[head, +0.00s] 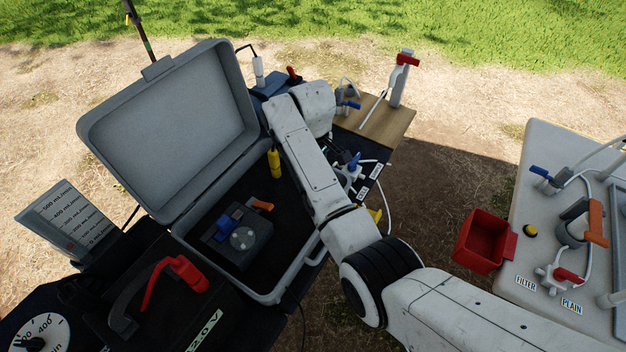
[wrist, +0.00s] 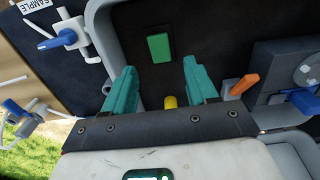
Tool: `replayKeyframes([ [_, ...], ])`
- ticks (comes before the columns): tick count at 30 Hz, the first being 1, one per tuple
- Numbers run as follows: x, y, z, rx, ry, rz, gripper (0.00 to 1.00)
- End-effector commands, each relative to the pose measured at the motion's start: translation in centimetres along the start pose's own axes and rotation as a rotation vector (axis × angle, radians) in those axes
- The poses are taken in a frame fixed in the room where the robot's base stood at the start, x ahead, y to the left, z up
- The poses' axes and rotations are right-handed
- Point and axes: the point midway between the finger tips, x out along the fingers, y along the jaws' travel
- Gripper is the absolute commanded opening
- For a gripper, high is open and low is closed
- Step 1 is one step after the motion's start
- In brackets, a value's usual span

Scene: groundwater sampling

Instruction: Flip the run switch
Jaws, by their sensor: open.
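The pump unit (head: 240,238) sits in the open grey case. It carries a dial, a blue part and an orange lever (head: 262,206). The orange lever also shows in the wrist view (wrist: 244,84), to the right of my gripper. A green block (wrist: 159,48) lies on the dark case floor beyond and between my fingertips. No label marks which part is the run switch. My gripper (wrist: 158,66) is open, with teal fingers apart and nothing held. In the head view my arm hides most of the gripper and the green block.
A yellow cylinder (head: 274,162) stands in the case; its yellow top (wrist: 170,101) shows near my gripper base. The case rim (wrist: 106,35) runs close to my left finger. A SAMPLE-labelled valve (wrist: 66,36) is left. A red bin (head: 484,240) stands right.

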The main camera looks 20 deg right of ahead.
Motion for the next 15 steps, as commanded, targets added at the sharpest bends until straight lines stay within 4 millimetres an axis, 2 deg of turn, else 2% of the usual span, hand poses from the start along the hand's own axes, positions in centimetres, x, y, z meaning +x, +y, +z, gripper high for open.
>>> replayKeyframes([
  [3, -2.2, 0.0, -0.1, 0.000, 0.002, 0.001, 0.57],
  [6, -3.6, 0.0, -0.1, 0.000, 0.002, 0.001, 0.57],
  [9, -4.5, 0.0, -0.1, 0.000, 0.001, 0.000, 0.57],
  [15, -5.0, 0.0, 0.0, 0.000, -0.001, 0.000, 0.57],
])
